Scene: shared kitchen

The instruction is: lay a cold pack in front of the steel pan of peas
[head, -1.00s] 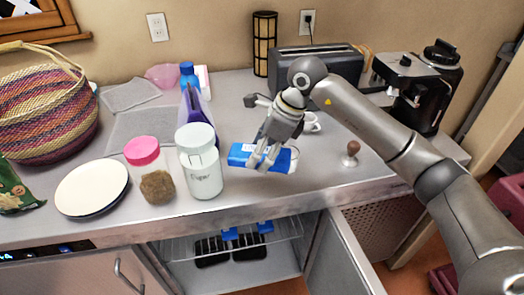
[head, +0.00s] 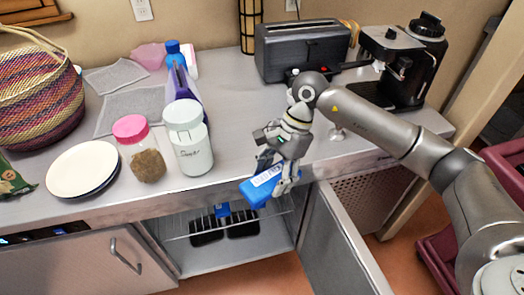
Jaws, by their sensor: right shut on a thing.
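A blue cold pack (head: 261,188) with a white label is held in my right gripper (head: 278,172), just off the front edge of the counter. It is tilted, with its left end hanging lower. The gripper's fingers are closed on its right part. Below, an open compartment holds a wire shelf (head: 268,221). Another blue pack (head: 222,210) shows in there. I cannot make out a steel pan of peas. My left gripper is not in view.
The compartment's open door (head: 335,245) stands out at the right. Two black containers (head: 207,232) show inside. On the counter are a white lidded jar (head: 188,140), a pink-lidded jar (head: 140,150), a plate (head: 82,170), a toaster (head: 300,50) and a coffee machine (head: 400,60).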

